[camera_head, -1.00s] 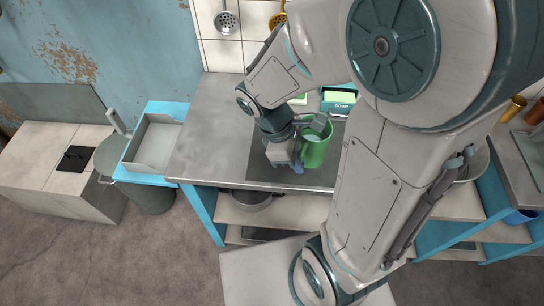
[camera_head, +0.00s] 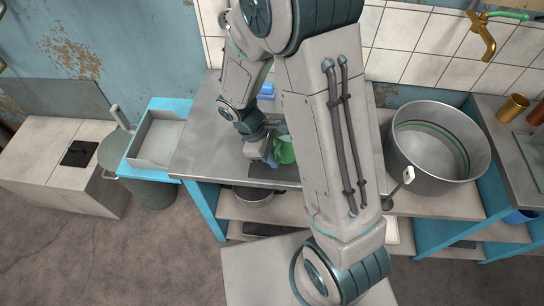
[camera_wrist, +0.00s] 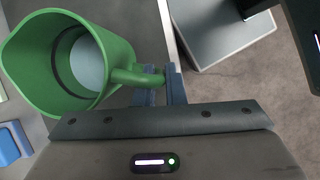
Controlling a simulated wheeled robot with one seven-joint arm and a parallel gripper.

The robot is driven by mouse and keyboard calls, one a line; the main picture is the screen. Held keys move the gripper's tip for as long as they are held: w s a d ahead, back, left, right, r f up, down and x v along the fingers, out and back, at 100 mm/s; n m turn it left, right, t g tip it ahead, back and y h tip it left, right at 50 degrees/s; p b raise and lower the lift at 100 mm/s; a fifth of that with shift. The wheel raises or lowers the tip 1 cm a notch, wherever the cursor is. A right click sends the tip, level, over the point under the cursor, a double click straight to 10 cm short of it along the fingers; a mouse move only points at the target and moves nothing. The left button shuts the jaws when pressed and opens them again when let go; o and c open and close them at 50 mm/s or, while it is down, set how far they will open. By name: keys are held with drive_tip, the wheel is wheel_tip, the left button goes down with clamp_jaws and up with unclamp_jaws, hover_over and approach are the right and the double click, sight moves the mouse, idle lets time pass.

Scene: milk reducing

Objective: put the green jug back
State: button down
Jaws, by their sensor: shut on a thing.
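The green jug (camera_head: 286,150) is over the metal counter (camera_head: 205,140), partly hidden behind my arm in the head view. In the wrist view the jug (camera_wrist: 30,62) is on the left, its open mouth facing the camera, with a pale blue-white round area inside. My gripper (camera_wrist: 162,82) is shut on the jug's handle. In the head view my gripper (camera_head: 268,160) is just left of the jug. I cannot tell whether the jug's base touches the counter.
A large metal pot (camera_head: 410,173) stands to the right of my arm. A blue item (camera_head: 266,89) is at the counter's back. A grey tray (camera_head: 157,139) sits on the blue stand at left. The counter's left part is clear.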

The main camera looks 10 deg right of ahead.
drive_tip(key=shift+f, duration=0.3)
drive_tip(key=shift+f, duration=0.1)
drive_tip(key=c, duration=1.5)
unclamp_jaws()
drive_tip(key=shift+f, duration=0.1)
drive_tip(key=v, duration=1.2)
drive_tip(key=s+d+r+m+t+y, duration=0.4)
drive_tip(key=s+d+r+m, duration=0.5)
drive_tip(key=m, duration=0.3)
drive_tip(key=shift+s+d+r+m+t+b, duration=0.4)
drive_tip(key=shift+s+t, duration=0.2)
drive_tip(key=shift+s, duration=0.3)
